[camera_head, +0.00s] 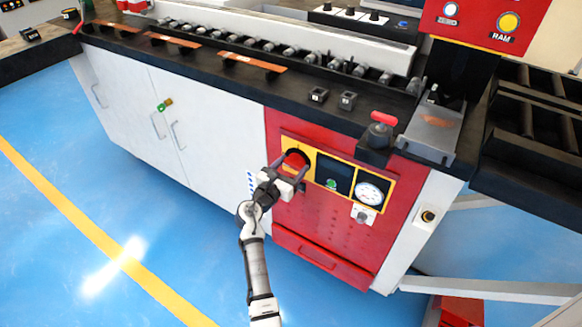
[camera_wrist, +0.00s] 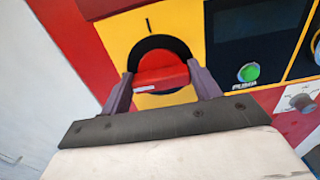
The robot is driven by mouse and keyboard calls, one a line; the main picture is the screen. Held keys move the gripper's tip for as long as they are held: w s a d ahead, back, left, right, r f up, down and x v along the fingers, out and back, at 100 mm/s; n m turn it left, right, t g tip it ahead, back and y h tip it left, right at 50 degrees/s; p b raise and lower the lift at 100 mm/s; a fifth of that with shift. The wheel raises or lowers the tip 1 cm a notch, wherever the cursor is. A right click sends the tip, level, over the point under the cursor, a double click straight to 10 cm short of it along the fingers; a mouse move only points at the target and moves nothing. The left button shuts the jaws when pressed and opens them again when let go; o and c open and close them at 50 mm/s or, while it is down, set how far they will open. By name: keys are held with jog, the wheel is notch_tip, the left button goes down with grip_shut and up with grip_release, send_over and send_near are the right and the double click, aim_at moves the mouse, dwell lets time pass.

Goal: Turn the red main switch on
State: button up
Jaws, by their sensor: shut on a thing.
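The red main switch (camera_head: 296,158) is a rotary knob on a black disc in a yellow panel on the red cabinet front. In the wrist view the switch (camera_wrist: 162,72) shows a red handle bar lying roughly level across the picture, with a black mark on the yellow plate above it. My gripper (camera_head: 289,172) is at the switch, its two fingers on either side of the handle. In the wrist view my gripper (camera_wrist: 163,88) is shut on the handle. The lower part of the disc is partly hidden behind the handle and fingers.
Right of the switch are a dark display with a green button (camera_wrist: 248,72) and a round gauge (camera_head: 369,193). A red-handled part (camera_head: 383,119) stands on the bench edge above. A red drawer (camera_head: 318,258) is below. The blue floor at left is clear.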

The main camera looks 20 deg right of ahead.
jog(key=shift+m, duration=0.3)
jog(key=m+b, duration=0.2)
jog(key=m, duration=0.2)
jog(key=shift+f, duration=0.15)
jog(key=m+b, duration=0.3)
jog(key=m, duration=0.1)
jog(key=shift+s+f+m, duration=0.1)
jog(key=shift+m, duration=0.2)
jog(key=m+b, duration=0.4)
jog(key=m, duration=0.1)
jog(key=shift+d+f, duration=0.1)
jog(key=shift+m+b, duration=1.25)
jog(key=shift+m, duration=0.45)
jog(key=shift+s, duration=0.1)
jog(key=o, duration=1)
